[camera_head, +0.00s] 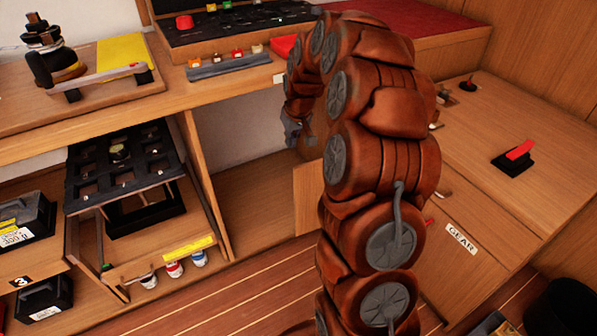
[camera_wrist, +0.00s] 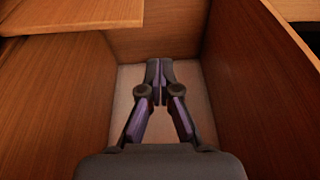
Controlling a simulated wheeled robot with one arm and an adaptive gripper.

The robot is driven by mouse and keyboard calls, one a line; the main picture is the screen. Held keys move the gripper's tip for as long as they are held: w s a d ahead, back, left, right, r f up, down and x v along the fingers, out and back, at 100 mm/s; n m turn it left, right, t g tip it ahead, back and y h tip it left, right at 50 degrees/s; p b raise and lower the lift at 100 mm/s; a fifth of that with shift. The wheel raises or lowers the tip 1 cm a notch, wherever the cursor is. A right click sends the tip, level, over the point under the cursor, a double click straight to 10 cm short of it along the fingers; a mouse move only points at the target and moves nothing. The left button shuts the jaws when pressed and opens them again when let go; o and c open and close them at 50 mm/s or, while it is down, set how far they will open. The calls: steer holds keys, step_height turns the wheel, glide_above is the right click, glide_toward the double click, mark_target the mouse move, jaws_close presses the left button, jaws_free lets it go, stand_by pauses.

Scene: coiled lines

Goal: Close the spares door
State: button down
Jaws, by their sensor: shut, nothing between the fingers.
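A pale wooden panel (camera_head: 306,200) stands upright at the edge of the open bay under the bench in the head view. It looks like the spares door standing open, but my arm covers most of it and no spares label shows. In the wrist view my gripper (camera_wrist: 160,72) is shut and empty, its fingers together between wooden panels. A reddish-brown panel (camera_wrist: 255,90) rises on its right, apart from the fingers. I cannot tell if this is the door.
The open bay (camera_head: 255,195) has a clear floor. A black slotted tray (camera_head: 122,165) and small bottles (camera_head: 174,268) are left of it. A GEAR front (camera_head: 461,238) and a red-handled switch (camera_head: 516,156) are at right. A wooden edge (camera_wrist: 70,20) overhangs the wrist view's top left.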

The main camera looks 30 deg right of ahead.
steer(key=w+d+f+b, duration=0.1)
steer(key=w+d+f, duration=0.1)
steer(key=f, duration=0.5)
steer(key=w+d+f+b, duration=0.2)
steer(key=w+d+f, duration=0.1)
steer(key=f, duration=0.4)
steer(key=shift+w+d+f+m, duration=0.3)
steer(key=shift+d+f, duration=0.1)
steer(key=shift+d, duration=0.25)
steer(key=shift+s, duration=0.1)
